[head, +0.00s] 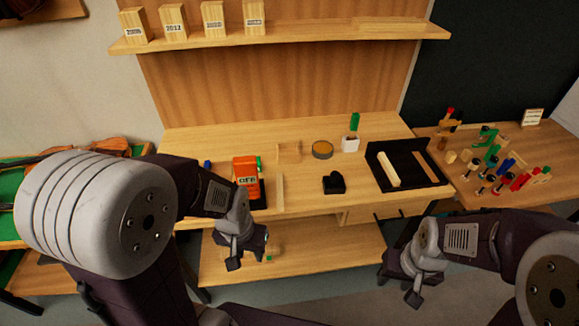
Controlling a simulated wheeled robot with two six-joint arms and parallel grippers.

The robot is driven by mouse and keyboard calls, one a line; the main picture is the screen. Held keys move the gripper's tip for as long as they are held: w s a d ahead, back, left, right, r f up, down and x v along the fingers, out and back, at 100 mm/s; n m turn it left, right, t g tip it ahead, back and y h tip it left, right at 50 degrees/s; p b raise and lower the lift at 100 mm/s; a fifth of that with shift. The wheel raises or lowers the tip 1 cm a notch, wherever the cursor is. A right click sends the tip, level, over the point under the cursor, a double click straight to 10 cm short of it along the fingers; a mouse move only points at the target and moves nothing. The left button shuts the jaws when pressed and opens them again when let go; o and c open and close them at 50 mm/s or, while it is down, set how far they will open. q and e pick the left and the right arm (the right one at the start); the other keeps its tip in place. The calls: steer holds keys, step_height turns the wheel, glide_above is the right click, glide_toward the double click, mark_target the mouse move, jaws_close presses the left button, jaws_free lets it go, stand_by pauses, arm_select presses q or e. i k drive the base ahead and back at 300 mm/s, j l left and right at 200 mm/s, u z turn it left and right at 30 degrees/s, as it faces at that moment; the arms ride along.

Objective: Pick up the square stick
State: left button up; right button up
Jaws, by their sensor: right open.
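A pale square stick (388,170) lies lengthwise in the left part of a black tray (374,153) on the bench, in the head view. A darker brown stick (425,167) lies in the tray's right part. Another thin pale strip (280,191) lies near the bench's front left. My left gripper (247,257) hangs in front of the bench, over the lower shelf, with its fingers apart. My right gripper (399,288) is open and empty, low in front of the bench, below the tray and apart from it.
A black block (334,183), a round tin (322,150) and a white cup (350,143) stand mid-bench. Several coloured tools crowd the right side table (462,195). A lower shelf (330,250) runs beneath.

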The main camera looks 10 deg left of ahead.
mark_target(280, 194)
steer(key=k+j, duration=0.1)
steer(key=j, duration=0.3)
steer(key=k+j, duration=0.1)
steer(key=j, duration=0.75)
steer(key=k+j, duration=0.15)
steer(key=j, duration=0.25)
